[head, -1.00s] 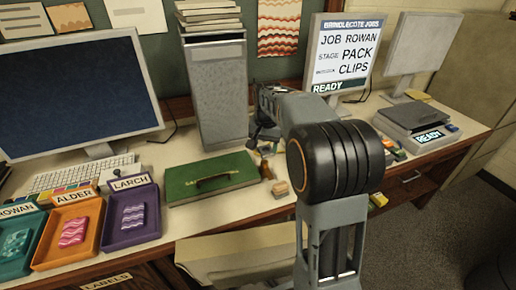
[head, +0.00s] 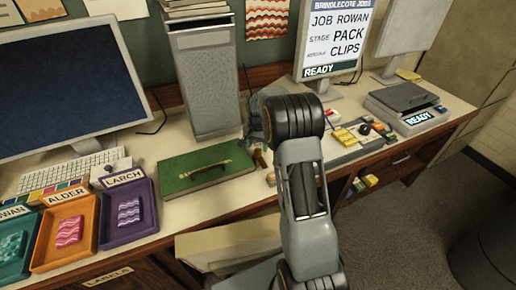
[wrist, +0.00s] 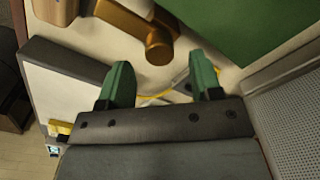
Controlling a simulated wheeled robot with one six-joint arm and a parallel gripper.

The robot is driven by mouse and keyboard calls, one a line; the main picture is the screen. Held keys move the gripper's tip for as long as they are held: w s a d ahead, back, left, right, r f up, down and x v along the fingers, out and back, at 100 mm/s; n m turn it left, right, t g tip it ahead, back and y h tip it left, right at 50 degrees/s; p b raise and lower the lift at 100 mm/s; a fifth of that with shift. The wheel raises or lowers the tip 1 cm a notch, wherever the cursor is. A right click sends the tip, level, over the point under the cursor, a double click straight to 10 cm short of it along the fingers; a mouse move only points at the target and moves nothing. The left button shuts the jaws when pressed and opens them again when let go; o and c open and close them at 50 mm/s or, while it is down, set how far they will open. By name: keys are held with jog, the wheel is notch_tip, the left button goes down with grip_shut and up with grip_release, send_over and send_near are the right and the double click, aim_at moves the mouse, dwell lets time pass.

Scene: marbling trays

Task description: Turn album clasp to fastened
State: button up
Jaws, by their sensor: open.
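The green album (head: 190,181) lies flat and closed on the desk, with a dark brass-coloured bar (head: 210,171) across its top. I cannot tell whether this bar is the clasp, or how the clasp is set. Part of a green surface, likely the album, shows at the upper right of the wrist view (wrist: 245,25). My gripper (wrist: 160,82) is open, its two green-tipped fingers apart with nothing held between them. A brown-and-brass piece (wrist: 142,28) lies beyond the fingertips, apart from them. In the head view my arm hides most of the gripper.
A grey perforated cabinet (head: 206,85) stands behind the album. Orange (head: 66,231), purple (head: 128,212) and teal trays sit to its left. A grey board (head: 352,147) with small coloured pieces and a scale (head: 405,105) are to the right. A cream-coloured form (head: 230,240) is at the desk's front.

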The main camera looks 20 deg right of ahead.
aim_at(261, 158)
jog(key=shift+f, duration=1.45)
grip_shut()
